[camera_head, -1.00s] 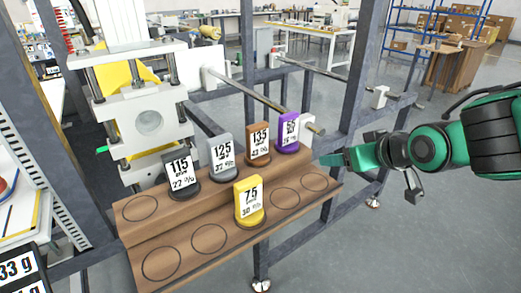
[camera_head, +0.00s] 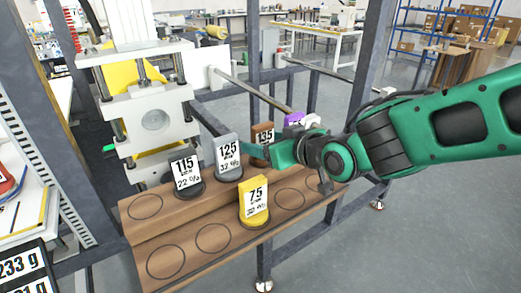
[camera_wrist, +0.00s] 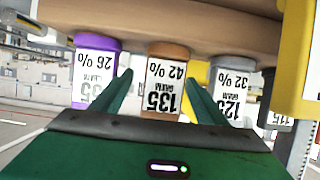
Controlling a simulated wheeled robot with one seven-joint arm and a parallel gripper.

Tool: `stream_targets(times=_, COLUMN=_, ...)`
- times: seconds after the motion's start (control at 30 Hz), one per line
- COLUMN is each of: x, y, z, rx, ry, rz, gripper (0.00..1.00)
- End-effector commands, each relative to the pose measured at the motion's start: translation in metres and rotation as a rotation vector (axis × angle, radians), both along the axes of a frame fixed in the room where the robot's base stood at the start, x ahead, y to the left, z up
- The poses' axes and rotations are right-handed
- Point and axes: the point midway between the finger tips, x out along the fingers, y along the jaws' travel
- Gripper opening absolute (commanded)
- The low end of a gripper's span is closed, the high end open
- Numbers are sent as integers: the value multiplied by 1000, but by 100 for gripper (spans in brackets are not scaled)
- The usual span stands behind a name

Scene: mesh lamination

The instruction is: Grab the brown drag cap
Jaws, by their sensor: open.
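The brown drag cap (camera_head: 262,133) with the 135 label stands on the upper step of the wooden rack (camera_head: 150,238), partly hidden behind my gripper (camera_head: 275,152). In the wrist view the brown cap (camera_wrist: 167,85) appears upside down between the two green fingers of my gripper (camera_wrist: 160,92). The fingers are apart, one on each side of the cap. I cannot tell whether either finger touches it.
The purple cap (camera_wrist: 98,62) and the grey 125 cap (camera_wrist: 232,85) stand close on either side of the brown one. The black 115 cap (camera_head: 187,172) is further left. The yellow 75 cap (camera_head: 254,203) stands on the lower step. Metal frame posts surround the rack.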

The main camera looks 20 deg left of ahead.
Motion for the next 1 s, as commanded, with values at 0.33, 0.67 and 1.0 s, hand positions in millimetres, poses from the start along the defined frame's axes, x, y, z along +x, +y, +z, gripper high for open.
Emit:
stream_targets(times=0.33, x=20, y=30, z=-22, rx=-1, ry=1, rz=1, gripper=67)
stream_targets(times=0.67, x=25, y=35, z=-25, rx=-1, ry=1, rz=0, gripper=67)
stream_targets(times=1.0, x=25, y=35, z=-23, rx=1, ry=-1, rz=0, gripper=6)
